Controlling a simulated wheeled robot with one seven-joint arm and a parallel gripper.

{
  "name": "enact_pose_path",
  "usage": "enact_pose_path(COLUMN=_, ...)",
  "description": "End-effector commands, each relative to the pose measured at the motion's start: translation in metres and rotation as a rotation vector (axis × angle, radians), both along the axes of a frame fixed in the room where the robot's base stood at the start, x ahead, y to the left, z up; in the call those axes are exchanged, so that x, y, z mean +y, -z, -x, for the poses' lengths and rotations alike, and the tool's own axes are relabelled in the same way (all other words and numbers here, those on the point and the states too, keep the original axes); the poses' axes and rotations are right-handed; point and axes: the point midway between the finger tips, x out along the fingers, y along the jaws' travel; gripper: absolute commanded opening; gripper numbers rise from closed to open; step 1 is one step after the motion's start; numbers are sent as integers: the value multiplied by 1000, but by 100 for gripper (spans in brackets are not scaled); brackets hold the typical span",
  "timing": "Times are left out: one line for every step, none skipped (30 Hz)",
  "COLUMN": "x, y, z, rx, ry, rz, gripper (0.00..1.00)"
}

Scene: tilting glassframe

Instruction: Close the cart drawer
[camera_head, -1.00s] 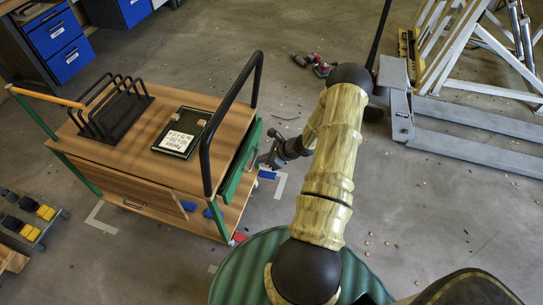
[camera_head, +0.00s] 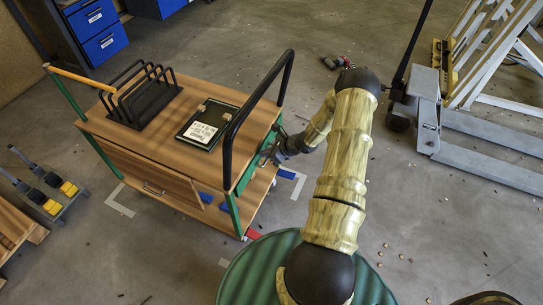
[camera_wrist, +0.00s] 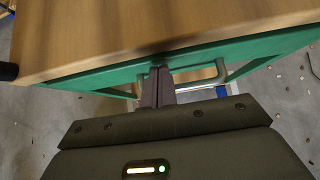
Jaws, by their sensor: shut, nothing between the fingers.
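The cart (camera_head: 170,115) has a wooden top and a green frame. My gripper (camera_head: 268,157) is at this front, partly hidden by my wrist. In the wrist view, the green front (camera_wrist: 110,77) runs just under the wooden top, with a silver bar handle (camera_wrist: 203,84) on it. My shut, empty fingers (camera_wrist: 158,75) point at the front beside the bar's left end, touching it or very close. Any gap left behind the front cannot be made out.
A black rack (camera_head: 142,97) and a framed sign (camera_head: 207,125) lie on the cart top. The black push handle (camera_head: 262,88) rises near my arm. A grey pallet jack (camera_head: 470,130) stands at right. Blue drawer cabinets (camera_head: 95,30) stand behind. The floor between is mostly open.

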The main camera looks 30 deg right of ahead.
Motion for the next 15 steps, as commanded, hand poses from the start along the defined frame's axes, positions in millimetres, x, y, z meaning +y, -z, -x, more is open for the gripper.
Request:
enact_pose_path(x=-1, y=0, z=0, rx=1, ry=1, rz=1, gripper=0)
enact_pose_path(x=-1, y=-1, z=0, rx=1, ry=1, rz=1, gripper=0)
enact_pose_path(x=-1, y=-1, z=0, rx=0, ry=2, rz=1, gripper=0)
enact_pose_path(x=-1, y=-1, z=0, rx=0, ry=2, rz=1, gripper=0)
enact_pose_path(x=-1, y=-1, z=0, rx=0, ry=2, rz=1, gripper=0)
enact_pose_path(x=-1, y=-1, z=0, rx=0, ry=2, rz=1, gripper=0)
enact_pose_path(x=-1, y=-1, z=0, rx=0, ry=2, rz=0, gripper=0)
enact_pose_path(x=-1, y=-1, z=0, rx=0, ry=2, rz=0, gripper=0)
enact_pose_path(x=-2, y=-1, z=1, rx=0, ry=2, rz=1, gripper=0)
enact_pose_path(x=-2, y=-1, z=1, rx=0, ry=2, rz=1, gripper=0)
enact_pose_path(x=-3, y=-1, z=2, rx=0, ry=2, rz=1, gripper=0)
enact_pose_path(x=-4, y=-1, z=3, rx=0, ry=2, rz=1, gripper=0)
enact_pose_path(x=-6, y=-1, z=5, rx=0, ry=2, rz=1, gripper=0)
enact_pose_path(x=-7, y=-1, z=6, rx=0, ry=1, rz=0, gripper=0)
enact_pose_path(x=-10, y=-1, z=9, rx=0, ry=-1, rz=1, gripper=0)
